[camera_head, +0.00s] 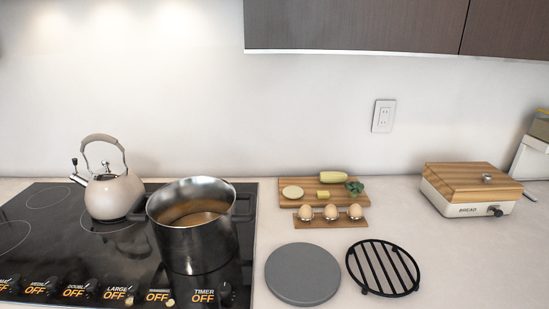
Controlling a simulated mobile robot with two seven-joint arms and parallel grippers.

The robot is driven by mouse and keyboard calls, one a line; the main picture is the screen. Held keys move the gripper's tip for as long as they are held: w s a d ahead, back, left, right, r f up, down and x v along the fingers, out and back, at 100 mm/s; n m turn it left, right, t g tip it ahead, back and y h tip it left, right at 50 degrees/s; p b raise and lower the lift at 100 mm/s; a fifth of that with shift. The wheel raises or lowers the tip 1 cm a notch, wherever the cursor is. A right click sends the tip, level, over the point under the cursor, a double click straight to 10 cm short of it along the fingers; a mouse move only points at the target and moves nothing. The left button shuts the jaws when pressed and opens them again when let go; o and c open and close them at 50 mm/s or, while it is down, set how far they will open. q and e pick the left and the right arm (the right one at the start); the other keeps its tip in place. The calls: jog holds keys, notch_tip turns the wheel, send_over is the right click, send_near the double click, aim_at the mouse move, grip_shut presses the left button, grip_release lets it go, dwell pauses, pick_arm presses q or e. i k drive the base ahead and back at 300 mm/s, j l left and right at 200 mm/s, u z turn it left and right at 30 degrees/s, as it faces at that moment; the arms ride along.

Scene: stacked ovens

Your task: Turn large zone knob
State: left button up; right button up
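The black glass cooktop (45,225) fills the lower left. Along its front edge runs a row of black knobs with lit displays. The display labelled LARGE (117,291) reads OFF. A dark knob (137,290) sits just right of that display, partly lost against the black glass. The other legible displays also read OFF, including the TIMER display (203,295) at the right end. Neither of my grippers is in view, and nothing is seen touching the knobs.
A dark metal pot (197,245) stands on the cooktop behind the knob row, with a cream kettle (113,195) behind left. Right are a grey round board (302,274), black trivet (383,267), egg holder (330,224), cutting board (290,205) and bread box (471,190).

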aim_at(92, 286)
jog(key=u, duration=1.65)
jog(key=k+l+u, duration=0.1)
jog(key=l+u, duration=0.15)
jog(key=u, duration=0.2)
jog(key=k+l+u, duration=0.1)
jog(key=u, duration=0.3)
jog(key=k+l+u, duration=0.15)
jog(key=u, duration=0.3)
jog(key=l, duration=0.1)
